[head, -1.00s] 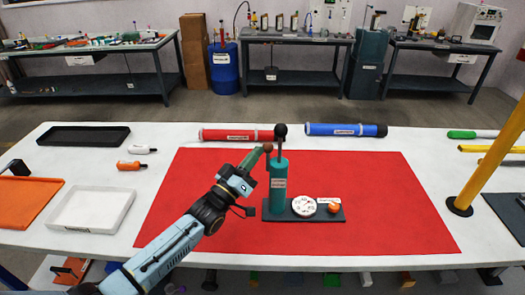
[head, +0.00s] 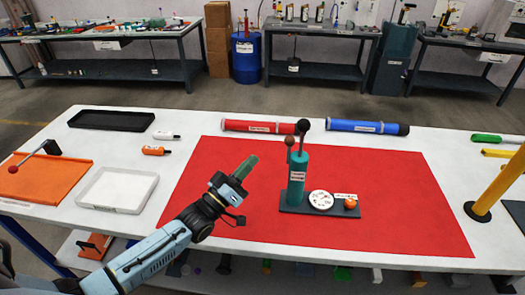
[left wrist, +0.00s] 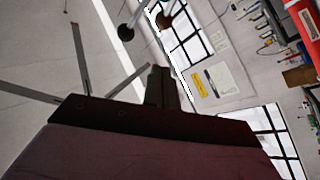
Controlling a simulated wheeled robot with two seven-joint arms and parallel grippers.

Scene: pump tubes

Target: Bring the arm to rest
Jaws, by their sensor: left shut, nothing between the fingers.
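My left gripper (head: 246,167) is over the red mat (head: 390,220), shut and empty, left of the pump and apart from it. Its closed fingers also show in the left wrist view (left wrist: 163,86). The teal pump (head: 297,182) stands upright on a dark base (head: 335,211) with a white dial (head: 321,200) and an orange ball (head: 350,203). Its top carries a black ball (head: 303,124) and a brown ball (head: 289,141). The left wrist view also shows a black ball (left wrist: 126,32) and a brown ball (left wrist: 164,20). My right gripper is not in view.
A red tube (head: 262,127) and a blue tube (head: 367,127) lie behind the mat. A yellow post (head: 500,190) stands at right. The mat's right part is clear.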

